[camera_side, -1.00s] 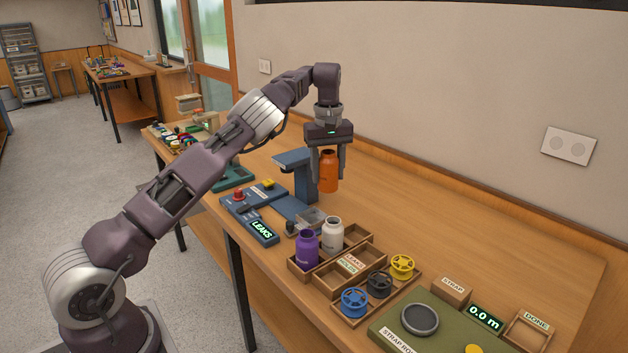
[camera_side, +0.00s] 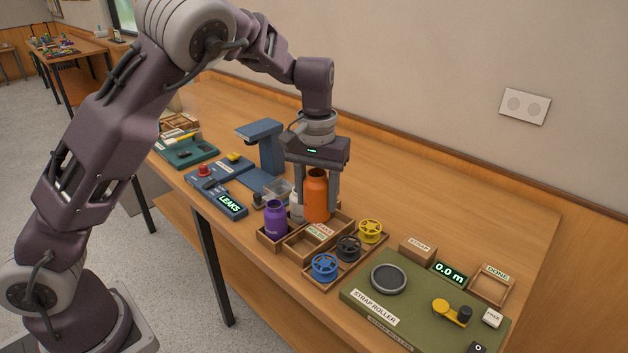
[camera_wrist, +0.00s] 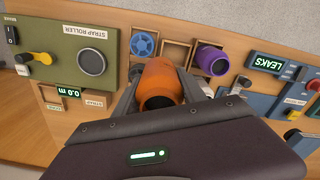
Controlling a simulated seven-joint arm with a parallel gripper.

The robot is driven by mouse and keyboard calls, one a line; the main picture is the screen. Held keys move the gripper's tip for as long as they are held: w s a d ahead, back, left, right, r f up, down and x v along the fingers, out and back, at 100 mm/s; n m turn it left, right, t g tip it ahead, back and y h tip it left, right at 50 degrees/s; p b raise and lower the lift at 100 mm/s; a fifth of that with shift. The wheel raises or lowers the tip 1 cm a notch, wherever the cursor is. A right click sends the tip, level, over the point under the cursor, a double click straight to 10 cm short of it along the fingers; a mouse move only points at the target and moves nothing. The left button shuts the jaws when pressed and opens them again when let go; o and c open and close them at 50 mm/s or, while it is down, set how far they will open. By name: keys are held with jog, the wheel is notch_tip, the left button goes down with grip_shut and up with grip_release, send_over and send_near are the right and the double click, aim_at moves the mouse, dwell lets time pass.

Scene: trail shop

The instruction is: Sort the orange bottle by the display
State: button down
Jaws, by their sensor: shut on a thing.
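The orange bottle (camera_side: 316,195) is upright between the fingers of my gripper (camera_side: 318,192), which is shut on it. It is over or at the back part of the wooden sorting tray (camera_side: 268,239); I cannot tell if it touches the tray. It also shows in the wrist view (camera_wrist: 160,84). The display (camera_side: 230,203) on the blue tester reads LEAKS in green. The tray has a compartment labelled LEAKS and HOLDS; its label (camera_side: 322,230) is partly hidden. A purple bottle (camera_side: 275,219) stands in the left compartment. A white bottle (camera_side: 297,207) behind it is partly hidden by my gripper.
Blue, dark and yellow spools (camera_side: 348,248) sit in a rack right of the tray. A green strap roller board (camera_side: 420,310) with a 0.0 m display (camera_side: 450,272) is at the right. The blue press stand (camera_side: 262,145) rises behind the tester. The back right tabletop is clear.

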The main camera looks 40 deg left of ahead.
jog(key=shift+w+a+f+n, duration=0.6)
jog(key=shift+w+f+n, duration=0.75)
jog(key=shift+w+n, duration=0.45)
jog(key=shift+w+a+f+n, duration=0.55)
jog(key=shift+w+f+n, duration=0.75)
jog(key=shift+w+n, duration=0.5)
jog(key=shift+w+a+f+n, duration=0.6)
jog(key=shift+w+f+n, duration=0.85)
jog(key=shift+n, duration=0.55)
jog(key=shift+f, duration=0.4)
jog(key=shift+f, duration=0.2)
jog(key=shift+f, duration=1.15)
